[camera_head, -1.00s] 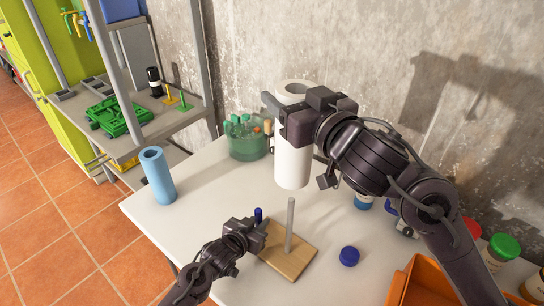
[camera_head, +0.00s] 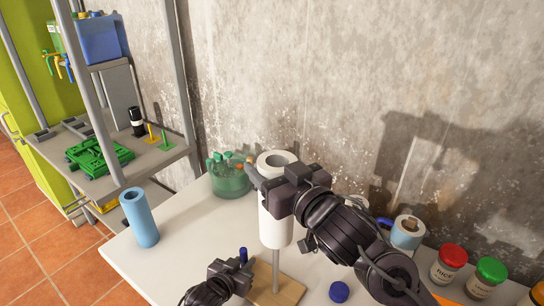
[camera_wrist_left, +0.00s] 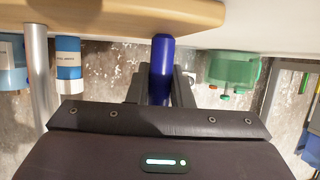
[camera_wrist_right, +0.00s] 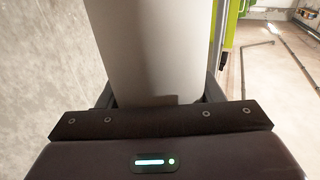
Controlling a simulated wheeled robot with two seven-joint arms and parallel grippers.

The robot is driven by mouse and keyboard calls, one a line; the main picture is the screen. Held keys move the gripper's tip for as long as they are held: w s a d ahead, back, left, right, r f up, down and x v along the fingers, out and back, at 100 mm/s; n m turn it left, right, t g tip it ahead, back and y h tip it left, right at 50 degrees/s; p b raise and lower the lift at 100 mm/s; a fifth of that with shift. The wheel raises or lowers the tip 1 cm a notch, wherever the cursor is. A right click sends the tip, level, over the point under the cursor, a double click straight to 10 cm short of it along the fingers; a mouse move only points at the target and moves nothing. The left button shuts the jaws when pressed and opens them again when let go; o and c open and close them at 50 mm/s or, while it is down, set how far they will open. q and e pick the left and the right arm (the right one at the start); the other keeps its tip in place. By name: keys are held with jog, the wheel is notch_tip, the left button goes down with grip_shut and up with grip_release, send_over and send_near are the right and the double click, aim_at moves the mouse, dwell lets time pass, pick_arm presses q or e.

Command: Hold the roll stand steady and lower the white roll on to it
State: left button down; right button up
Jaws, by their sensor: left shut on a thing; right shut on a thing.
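The white roll (camera_head: 276,225) hangs upright in my right gripper (camera_head: 276,204), whose jaws are shut around its side; its pale wall fills the middle of the right wrist view (camera_wrist_right: 155,45). The roll stand has a wooden base (camera_head: 285,292), a grey rod (camera_head: 276,268) and a blue peg (camera_head: 243,254). The rod meets the roll's lower end and its top is hidden; I cannot tell whether it is inside the roll. Much of the rod shows below the roll. My left gripper (camera_head: 240,264) is shut on the blue peg, also seen in the left wrist view (camera_wrist_left: 161,55).
A blue cylinder (camera_head: 140,218) stands on the white table (camera_head: 180,256) at the left. A green container (camera_head: 230,178) is behind. A blue cap (camera_head: 339,292) lies right of the base. Jars with red (camera_head: 453,252) and green (camera_head: 492,268) lids stand at the right.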

aim_at(278, 252)
jog(key=shift+f, duration=11)
jog(key=o, duration=1.4)
jog(key=shift+s, duration=0.1)
jog(key=v, duration=1.1)
jog(key=shift+s+d, duration=0.25)
jog(key=shift+s, duration=0.05)
pick_arm(q)
jog(key=c, duration=1.2)
grip_release()
